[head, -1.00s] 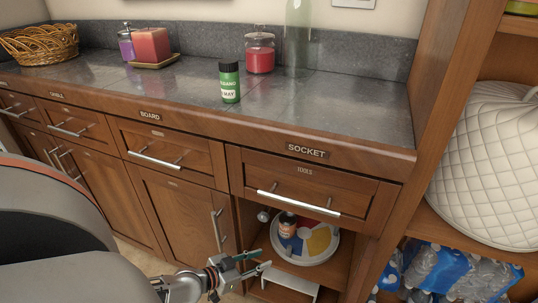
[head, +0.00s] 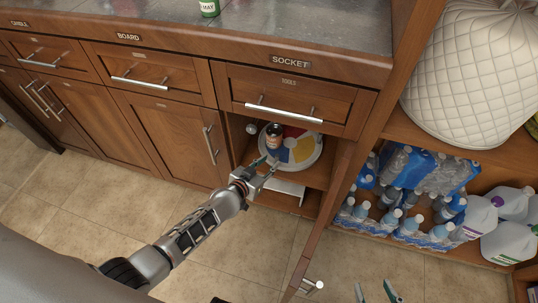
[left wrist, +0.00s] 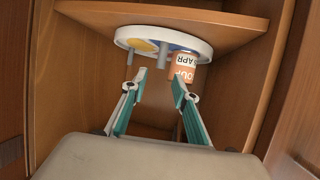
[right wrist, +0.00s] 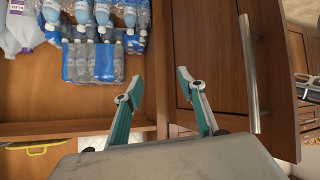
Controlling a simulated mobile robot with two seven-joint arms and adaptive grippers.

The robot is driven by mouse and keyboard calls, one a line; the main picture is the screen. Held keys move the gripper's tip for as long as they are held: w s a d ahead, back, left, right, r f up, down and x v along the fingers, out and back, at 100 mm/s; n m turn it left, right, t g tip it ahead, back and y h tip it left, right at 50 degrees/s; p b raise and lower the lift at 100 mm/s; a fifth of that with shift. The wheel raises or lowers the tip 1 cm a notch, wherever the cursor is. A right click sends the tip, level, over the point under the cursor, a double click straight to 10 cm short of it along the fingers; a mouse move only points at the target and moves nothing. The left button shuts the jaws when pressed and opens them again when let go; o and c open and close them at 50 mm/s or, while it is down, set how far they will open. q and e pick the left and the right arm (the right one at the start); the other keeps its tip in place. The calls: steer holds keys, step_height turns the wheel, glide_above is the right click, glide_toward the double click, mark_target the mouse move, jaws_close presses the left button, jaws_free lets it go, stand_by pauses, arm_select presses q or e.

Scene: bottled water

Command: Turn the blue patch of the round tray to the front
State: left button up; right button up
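The round tray (head: 318,158) has a white rim and coloured patches, including red, yellow and blue. It sits on a shelf in the open compartment below the SOCKET drawer. A labelled can (head: 273,135) stands at its left side. The left wrist view shows the tray (left wrist: 122,38) upside down, with the can (left wrist: 183,68), a yellow patch and part of a blue one; grey posts show beside the can. My left gripper (head: 266,168) is open and empty, just in front of the tray's left side. My right gripper (head: 376,291) is open and empty, low over the floor.
The open cabinet door (head: 333,205) stands edge-on at the compartment's right. A lower shelf holds a white object (head: 285,186). Water bottles (head: 410,230) and jugs (head: 505,235) fill the right shelf. The floor in front is clear.

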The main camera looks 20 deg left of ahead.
mark_target(276, 156)
arm_select(q)
steer(key=w+f+b, duration=0.1)
steer(key=w+d+f, duration=0.1)
steer(key=shift+w+f+b, duration=0.3)
steer(key=shift+f+b, duration=0.05)
steer(key=shift+b, duration=0.05)
steer(key=b+x, duration=0.1)
steer(key=x, duration=0.1)
steer(key=shift+w, duration=0.65)
steer(key=shift+w+d+r, duration=0.1)
steer(key=shift+w+r, duration=0.1)
steer(key=shift+w, duration=0.1)
jaws_close()
arm_select(e)
steer(key=shift+m+t+y, duration=0.5)
steer(key=a+r, duration=0.1)
steer(key=w+a, duration=0.1)
steer(key=a+r, duration=0.1)
steer(key=a, duration=0.1)
steer(key=shift+w+r, duration=0.35)
